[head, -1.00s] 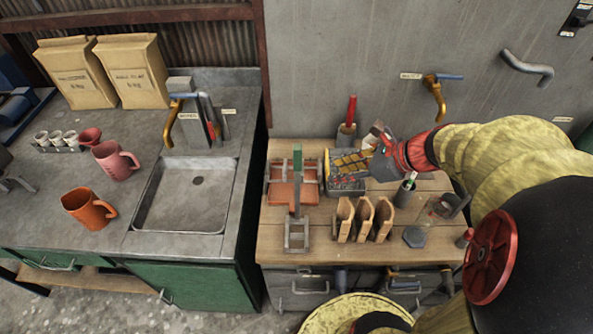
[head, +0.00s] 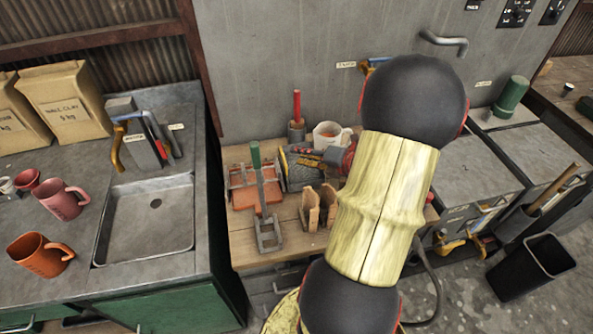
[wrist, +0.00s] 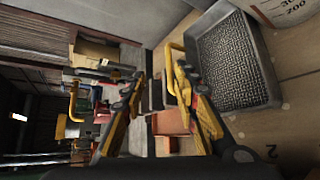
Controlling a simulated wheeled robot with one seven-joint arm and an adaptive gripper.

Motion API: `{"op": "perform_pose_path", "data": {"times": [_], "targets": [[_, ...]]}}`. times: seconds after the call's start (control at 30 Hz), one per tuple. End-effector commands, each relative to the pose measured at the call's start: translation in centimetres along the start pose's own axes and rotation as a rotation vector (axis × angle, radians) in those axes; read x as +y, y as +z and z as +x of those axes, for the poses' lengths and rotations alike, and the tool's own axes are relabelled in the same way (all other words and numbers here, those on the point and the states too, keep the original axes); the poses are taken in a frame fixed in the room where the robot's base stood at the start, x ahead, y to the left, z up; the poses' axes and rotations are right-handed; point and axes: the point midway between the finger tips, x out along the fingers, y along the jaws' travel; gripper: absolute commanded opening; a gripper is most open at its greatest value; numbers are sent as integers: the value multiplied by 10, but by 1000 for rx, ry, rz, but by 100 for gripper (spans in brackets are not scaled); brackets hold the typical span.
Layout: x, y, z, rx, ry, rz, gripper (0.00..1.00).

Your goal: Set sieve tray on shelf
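The sieve tray is grey with a dark mesh floor and a yellow handle. It lies on the wooden bench and shows in the wrist view (wrist: 237,62) at the upper right. In the head view the tray (head: 297,177) is partly covered by my gripper (head: 312,157). In the wrist view my gripper (wrist: 158,84) has its two yellow-and-black fingers apart, with nothing clearly between them. The right finger overlaps the tray's yellow handle; whether they touch I cannot tell. I cannot make out which surface is the shelf.
A white marked cup (head: 327,134) and a red-handled tool in a holder (head: 297,122) stand behind the tray. A sink (head: 148,222) is further left. My arm hides the bench's right side.

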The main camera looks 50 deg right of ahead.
Motion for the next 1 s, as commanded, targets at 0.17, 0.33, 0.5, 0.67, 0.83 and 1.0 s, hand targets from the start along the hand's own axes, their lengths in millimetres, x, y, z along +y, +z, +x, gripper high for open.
{"op": "perform_pose_path", "data": {"times": [0.17, 0.33, 0.5, 0.67, 0.83, 1.0], "targets": [[-20, -10, 16, 1, 2, -3, 30], [-18, -8, 26, 0, 1, -4, 30], [-19, -10, 44, 3, 1, -5, 30], [-20, -11, 70, 4, 1, -4, 30], [-18, -9, 83, 1, 1, -3, 30], [-17, -8, 84, 0, 0, -3, 30]]}}
